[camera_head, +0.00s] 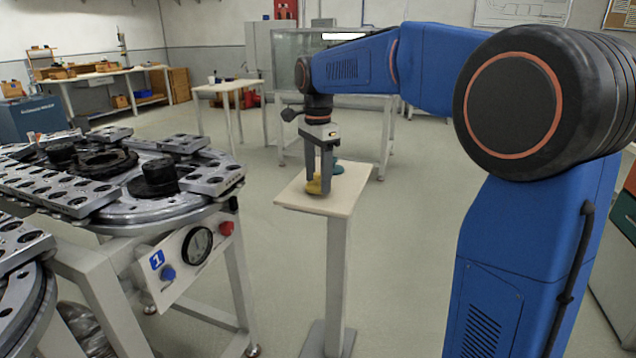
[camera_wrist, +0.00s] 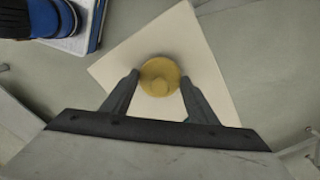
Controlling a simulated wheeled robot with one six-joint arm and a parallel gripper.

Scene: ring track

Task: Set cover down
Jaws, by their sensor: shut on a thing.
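A round yellow cover (camera_wrist: 159,77) with a small raised knob sits between the fingertips of my gripper (camera_wrist: 160,88) in the wrist view. In the head view my gripper (camera_head: 320,184) points down over a small pale stand top (camera_head: 335,202), shut on the yellow cover (camera_head: 314,186). The cover is at or just above the stand top; I cannot tell whether it touches. In the wrist view the square stand top (camera_wrist: 120,68) lies under the cover. A teal object (camera_head: 337,168) shows behind the gripper on the stand.
A round metal fixture table (camera_head: 150,212) with dark cylinders and perforated plates stands at the left, with a gauge panel (camera_head: 190,248) marked 1. Workbenches (camera_head: 110,76) stand at the back. Floor around the stand's post is clear.

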